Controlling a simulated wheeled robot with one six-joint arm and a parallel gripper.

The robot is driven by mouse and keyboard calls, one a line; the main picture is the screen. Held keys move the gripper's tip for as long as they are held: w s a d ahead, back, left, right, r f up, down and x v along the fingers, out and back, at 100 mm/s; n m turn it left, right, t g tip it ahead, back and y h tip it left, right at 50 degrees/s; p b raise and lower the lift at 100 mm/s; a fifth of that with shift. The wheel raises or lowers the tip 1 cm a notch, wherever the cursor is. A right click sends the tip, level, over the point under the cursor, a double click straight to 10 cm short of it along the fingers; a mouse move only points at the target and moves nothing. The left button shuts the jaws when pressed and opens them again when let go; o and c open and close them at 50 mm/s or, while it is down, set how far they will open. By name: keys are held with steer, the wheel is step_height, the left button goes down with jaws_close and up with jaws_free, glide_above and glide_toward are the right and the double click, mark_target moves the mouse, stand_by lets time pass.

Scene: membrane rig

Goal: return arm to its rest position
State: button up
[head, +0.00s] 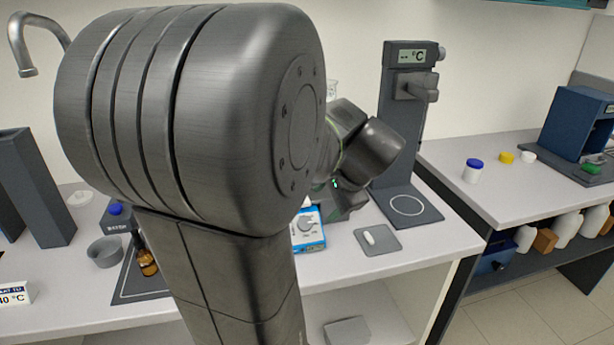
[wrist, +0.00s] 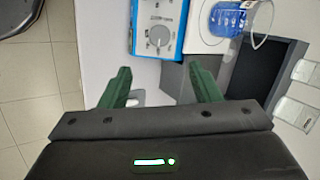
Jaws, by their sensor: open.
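My gripper (wrist: 163,82) shows in the wrist view with its two green fingers apart and nothing between them. It is over the bench edge, close to a blue-and-white dial unit (wrist: 158,30). In the head view my large dark arm links fill the left middle and hide much of the bench. My wrist shows behind them, beside the tall stand; the fingers cannot be made out there. The dial unit also shows in the head view (head: 308,232), partly covered by my arm.
A grey pad (head: 390,243) bears a small white piece (head: 369,237). A tall dark stand with a °C display (head: 410,57) rises close behind my wrist. A vessel with blue contents (wrist: 228,18) is right of the dial unit. A blue-capped jar (head: 473,172) stands on the right bench.

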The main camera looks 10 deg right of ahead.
steer(key=x, duration=1.3)
steer(key=shift+w+a+f, duration=0.1)
steer(key=shift+w+f, duration=0.05)
steer(key=shift+f, duration=0.15)
steer(key=shift+r, duration=0.1)
steer(key=v, duration=1.4)
steer(key=x, duration=1.4)
steer(key=n, duration=0.4)
steer(key=shift+a+g+p, duration=0.1)
steer(key=shift+g+p, duration=0.2)
steer(key=shift+g, duration=0.1)
steer(key=n+h, duration=0.1)
steer(key=n, duration=0.3)
steer(key=shift+w+r+n+g+p, duration=0.1)
steer(key=shift+n+g+p, duration=0.3)
steer(key=n+h+p, duration=0.1)
steer(key=n, duration=0.3)
steer(key=shift+a+n, duration=0.15)
steer(key=shift+n, duration=0.25)
steer(key=n+p, duration=0.1)
steer(key=n, duration=0.2)
steer(key=shift+h, duration=0.4)
